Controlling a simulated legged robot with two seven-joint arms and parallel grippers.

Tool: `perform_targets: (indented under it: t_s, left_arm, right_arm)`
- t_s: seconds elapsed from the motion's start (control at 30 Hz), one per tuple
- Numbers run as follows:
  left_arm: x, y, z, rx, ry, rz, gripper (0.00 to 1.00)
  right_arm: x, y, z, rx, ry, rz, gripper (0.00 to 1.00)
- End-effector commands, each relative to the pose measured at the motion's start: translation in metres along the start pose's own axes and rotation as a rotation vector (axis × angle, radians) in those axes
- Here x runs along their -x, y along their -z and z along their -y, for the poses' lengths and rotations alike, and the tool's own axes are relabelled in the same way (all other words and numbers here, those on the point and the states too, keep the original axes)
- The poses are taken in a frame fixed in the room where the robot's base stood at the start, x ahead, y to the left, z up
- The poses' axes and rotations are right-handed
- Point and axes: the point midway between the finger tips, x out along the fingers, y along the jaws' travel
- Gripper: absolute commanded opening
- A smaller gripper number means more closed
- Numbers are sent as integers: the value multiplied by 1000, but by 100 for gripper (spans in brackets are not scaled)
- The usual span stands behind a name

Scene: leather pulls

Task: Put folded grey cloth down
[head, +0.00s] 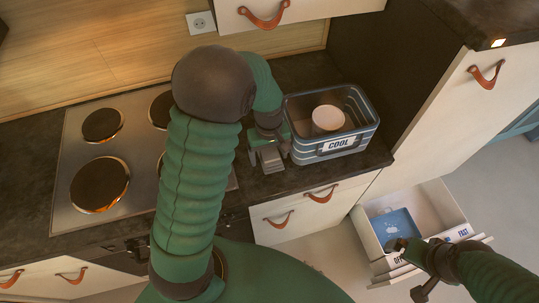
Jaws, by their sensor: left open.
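My left arm crosses the middle of the head view, and its open gripper (268,152) is low over the dark counter, just left of the blue crate (345,147). Small grey shapes show at its fingertips. I cannot tell the folded grey cloth apart from the grey fingers there. My right gripper (412,269) is at the lower right, by the front of the open drawer (447,203). Whether its jaws are open or shut is not clear.
The crate, labelled COOL, holds a pale pink round container (327,119). A hob (85,185) with several round plates lies left of my arm. The pulled-out drawer holds a blue item (393,226). A tall dark-sided cabinet (410,70) stands right of the counter.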

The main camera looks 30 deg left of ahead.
Motion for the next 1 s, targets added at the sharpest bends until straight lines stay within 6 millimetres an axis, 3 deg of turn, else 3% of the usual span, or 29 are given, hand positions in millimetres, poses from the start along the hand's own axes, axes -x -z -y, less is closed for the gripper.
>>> perform_targets:
  t_s: [0.3,0.5,0.63,0.8,0.9,1.0]
  left_arm:
    - [80,1,-1,-1,-5,-4,80]
    - [110,0,0,-2,-1,-1,80]
    - [105,-18,1,-132,-24,-24,80]
    - [78,-76,12,-579,-81,-133,80]
    - [67,-100,20,-786,-97,-196,80]
    - [64,-108,22,-864,-100,-220,80]
  right_arm:
    - [4,1,0,0,0,0,100]
    - [5,1,0,0,0,0,100]
    - [5,1,0,0,0,0,100]
    - [5,1,0,0,0,0,100]
    - [5,1,0,0,0,0,100]
    - [5,1,0,0,0,0,100]
